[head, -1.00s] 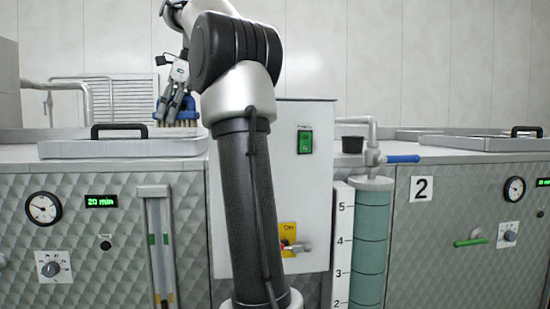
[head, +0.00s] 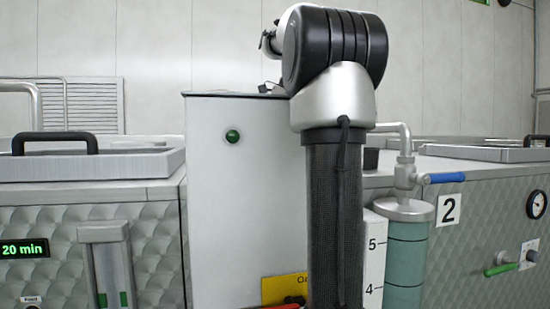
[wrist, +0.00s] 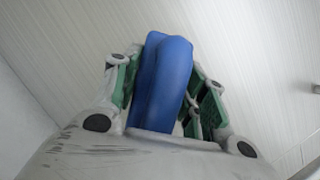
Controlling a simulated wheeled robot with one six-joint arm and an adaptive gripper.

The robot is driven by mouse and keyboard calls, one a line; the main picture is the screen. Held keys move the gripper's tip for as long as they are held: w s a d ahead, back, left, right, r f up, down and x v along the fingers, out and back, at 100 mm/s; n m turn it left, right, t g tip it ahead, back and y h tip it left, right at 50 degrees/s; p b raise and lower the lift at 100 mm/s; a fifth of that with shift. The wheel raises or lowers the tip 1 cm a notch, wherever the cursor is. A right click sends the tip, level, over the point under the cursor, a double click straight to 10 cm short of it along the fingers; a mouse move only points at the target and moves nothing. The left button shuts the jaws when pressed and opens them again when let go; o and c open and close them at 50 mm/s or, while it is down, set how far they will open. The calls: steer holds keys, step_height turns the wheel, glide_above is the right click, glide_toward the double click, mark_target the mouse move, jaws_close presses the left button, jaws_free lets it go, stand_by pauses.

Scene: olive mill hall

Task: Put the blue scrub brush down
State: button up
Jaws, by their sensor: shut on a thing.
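The blue scrub brush (wrist: 163,80) shows in the wrist view, between the two green-padded fingers of my gripper (wrist: 165,95). My gripper is shut on its blue body. The wrist view has only pale panelled wall or ceiling behind the brush. In the head view my arm rises in front of a white cabinet. My gripper and the brush are hidden there behind the arm and cabinet.
A white cabinet (head: 235,190) with a green button stands in the middle. A lidded tank (head: 90,166) with a black handle is at left. A blue-handled valve (head: 443,178) tops a teal sight column (head: 405,260) at right. Another lid (head: 480,153) lies at far right.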

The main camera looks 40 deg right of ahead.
steer(key=shift+f, duration=2.45)
steer(key=shift+f, duration=0.15)
steer(key=o, duration=1.2)
steer(key=v, duration=1.2)
